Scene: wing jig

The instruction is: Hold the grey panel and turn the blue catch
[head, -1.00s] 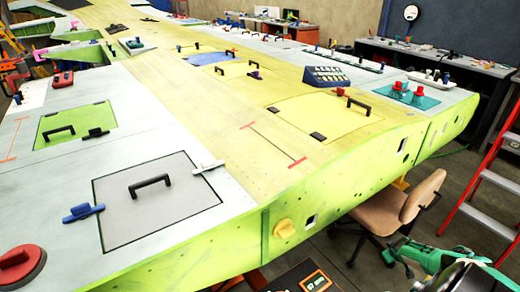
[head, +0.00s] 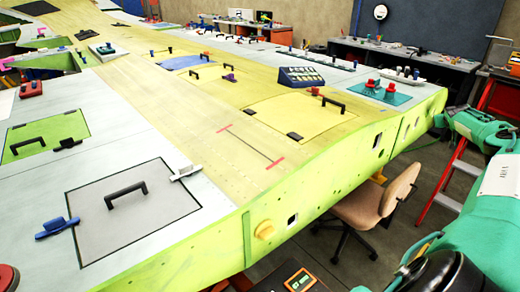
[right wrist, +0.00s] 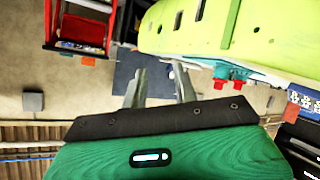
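The grey panel (head: 140,215) lies flush in the wing surface at the lower left of the head view, with a black handle (head: 125,191) on it. The blue catch (head: 57,227) sits at the panel's left edge, its bar lying across the edge line. A light grey catch (head: 186,172) sits at the upper right corner. My right gripper (right wrist: 160,80) shows in the right wrist view with its two fingers apart and nothing between them. It is away from the panel. My left gripper is not in view.
The wing's green side (head: 320,205) drops off below the panel. A tan chair (head: 372,208) stands beside it, and a red ladder (head: 460,170) at the right. A green panel (head: 45,137) and a yellow panel (head: 300,113) also lie in the wing.

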